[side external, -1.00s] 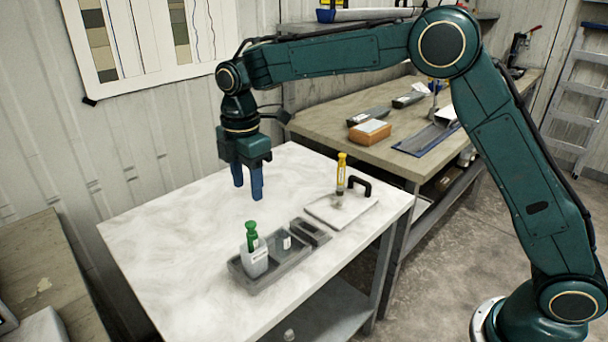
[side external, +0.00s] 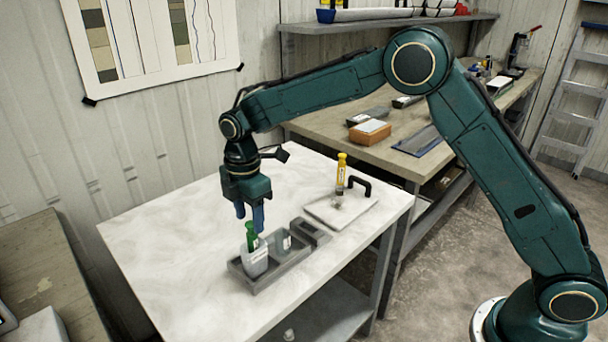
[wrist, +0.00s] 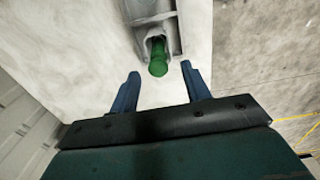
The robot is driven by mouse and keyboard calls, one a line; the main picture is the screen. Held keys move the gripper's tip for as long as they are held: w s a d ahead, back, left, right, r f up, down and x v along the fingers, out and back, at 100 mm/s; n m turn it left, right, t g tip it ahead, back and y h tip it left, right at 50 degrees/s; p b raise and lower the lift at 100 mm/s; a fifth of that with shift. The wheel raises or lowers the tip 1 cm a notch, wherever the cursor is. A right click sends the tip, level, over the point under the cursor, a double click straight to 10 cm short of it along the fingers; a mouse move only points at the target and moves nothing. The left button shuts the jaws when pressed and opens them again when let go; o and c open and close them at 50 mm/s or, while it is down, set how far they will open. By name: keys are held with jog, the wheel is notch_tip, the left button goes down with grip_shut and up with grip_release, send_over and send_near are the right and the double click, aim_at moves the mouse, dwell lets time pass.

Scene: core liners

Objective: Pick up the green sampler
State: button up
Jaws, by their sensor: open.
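The green sampler (side external: 250,238) stands upright in a pale cup (side external: 255,262) at the left end of a grey tray (side external: 262,285). The cup hides its lower part. My gripper (side external: 249,221) is open, with its blue fingers pointing down close to the sampler's top. In the wrist view, the sampler's green top (wrist: 158,66) shows just beyond the fingertips of my gripper (wrist: 160,72), roughly midway between them sideways. The fingers do not appear to touch it. The jaws hold nothing.
A yellow-handled tool (side external: 342,172) stands on a white board (side external: 325,213) with a black handle (side external: 361,185), right of the tray. Other tray compartments hold a grey container (side external: 283,240) and a dark block (side external: 312,229). The white tabletop (side external: 160,240) is clear at left.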

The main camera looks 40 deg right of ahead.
jog(key=shift+f, duration=0.4)
jog(key=shift+w+f, duration=0.1)
jog(key=shift+f, duration=2.5)
grip_shut()
